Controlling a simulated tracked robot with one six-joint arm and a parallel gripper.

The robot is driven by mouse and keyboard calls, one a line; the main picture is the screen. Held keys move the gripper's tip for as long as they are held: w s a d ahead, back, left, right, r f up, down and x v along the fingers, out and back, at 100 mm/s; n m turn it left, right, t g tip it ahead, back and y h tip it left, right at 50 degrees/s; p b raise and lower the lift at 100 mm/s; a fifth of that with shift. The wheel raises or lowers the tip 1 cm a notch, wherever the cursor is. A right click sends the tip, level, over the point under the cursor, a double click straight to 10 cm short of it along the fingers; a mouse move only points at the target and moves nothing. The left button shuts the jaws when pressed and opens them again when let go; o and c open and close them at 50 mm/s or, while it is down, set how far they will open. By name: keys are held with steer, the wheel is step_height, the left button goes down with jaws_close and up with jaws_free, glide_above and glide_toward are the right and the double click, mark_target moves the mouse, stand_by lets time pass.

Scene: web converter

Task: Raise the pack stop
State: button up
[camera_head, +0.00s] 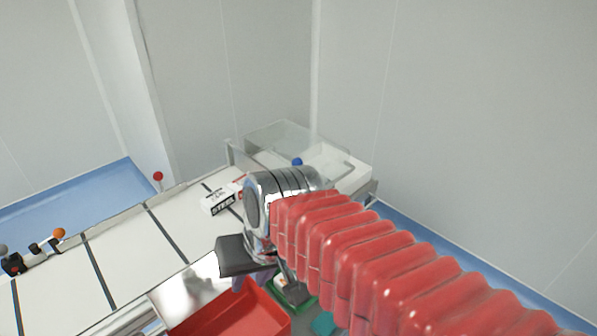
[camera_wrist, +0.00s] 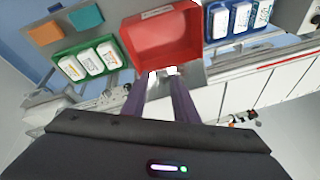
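No part is marked as the pack stop, and I cannot tell which one it is. A blue ball knob (camera_head: 297,161) shows beside a clear cover (camera_head: 280,138) at the far end of the white machine bed (camera_head: 125,248). A red ball knob (camera_head: 158,176) stands on a thin rod at the bed's far side. An orange knob (camera_head: 58,233) is at the left. My gripper (camera_wrist: 162,75) has two purple fingers, apart with a gap between them and nothing held. It points down over the red bin's edge.
A red bin (camera_head: 240,315) is beneath my gripper. The wrist view shows a green tray (camera_wrist: 68,50) of white packs and a blue tray (camera_wrist: 209,28) of packs. A white labelled box (camera_head: 218,202) lies on the bed. The bed's left part is mostly clear.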

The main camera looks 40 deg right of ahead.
steer(key=w+d+f+m+t+y, duration=0.2)
steer(key=w+d+m+t+y, duration=0.2)
steer(key=w+d+m+y, duration=1.05)
steer(key=s+d+m+t+h, duration=0.4)
steer(key=d+m+t+h, duration=0.5)
steer(key=d+m, duration=0.5)
steer(key=d+h, duration=0.1)
steer(key=d, duration=0.2)
steer(key=shift+s+f+m, duration=0.15)
steer(key=shift+f+m, duration=0.15)
steer(key=shift+m, duration=0.05)
steer(key=x, duration=1.3)
steer(key=shift+w+a+r, duration=0.15)
steer(key=shift+w, duration=0.2)
